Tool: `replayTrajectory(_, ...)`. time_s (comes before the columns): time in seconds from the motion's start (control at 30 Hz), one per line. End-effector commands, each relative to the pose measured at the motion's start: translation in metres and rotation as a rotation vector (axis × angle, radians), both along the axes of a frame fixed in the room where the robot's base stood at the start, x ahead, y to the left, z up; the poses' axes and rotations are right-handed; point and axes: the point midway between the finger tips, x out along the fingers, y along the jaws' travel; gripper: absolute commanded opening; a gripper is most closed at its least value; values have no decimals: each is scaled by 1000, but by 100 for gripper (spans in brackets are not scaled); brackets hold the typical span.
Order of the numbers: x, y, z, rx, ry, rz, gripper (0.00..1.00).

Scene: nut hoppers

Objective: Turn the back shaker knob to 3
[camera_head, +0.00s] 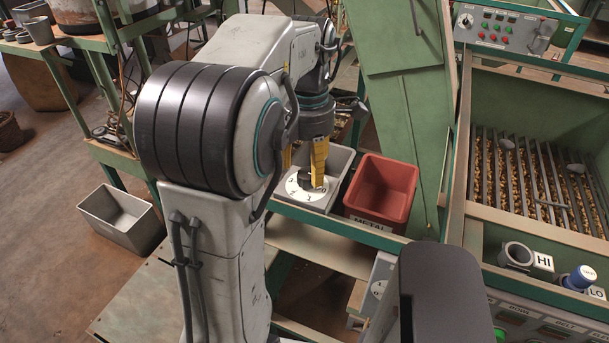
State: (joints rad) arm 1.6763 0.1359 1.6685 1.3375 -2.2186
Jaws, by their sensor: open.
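A white round dial (303,197) with dark numerals lies on top of a grey box, just below my gripper. A dark knob (306,180) shows at its middle, partly hidden by a yellow finger. My gripper (304,175) points down at the knob with its yellow fingers apart, one to each side. I cannot tell whether they touch the knob. The knob's pointer setting is not readable.
A red bin (382,188) labelled METAL stands right of the dial. A green hopper with a slatted grate (535,185) fills the right side. A control panel (507,30) is at the back right. A grey open bin (118,216) sits on the left.

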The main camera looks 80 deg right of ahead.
Motion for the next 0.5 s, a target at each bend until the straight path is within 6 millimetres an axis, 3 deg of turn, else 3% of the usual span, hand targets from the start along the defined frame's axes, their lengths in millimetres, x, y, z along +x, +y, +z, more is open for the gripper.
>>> replayTrajectory(0.2,0,0,-22,2,0,0,62)
replayTrajectory(0.5,0,0,-32,0,0,0,62)
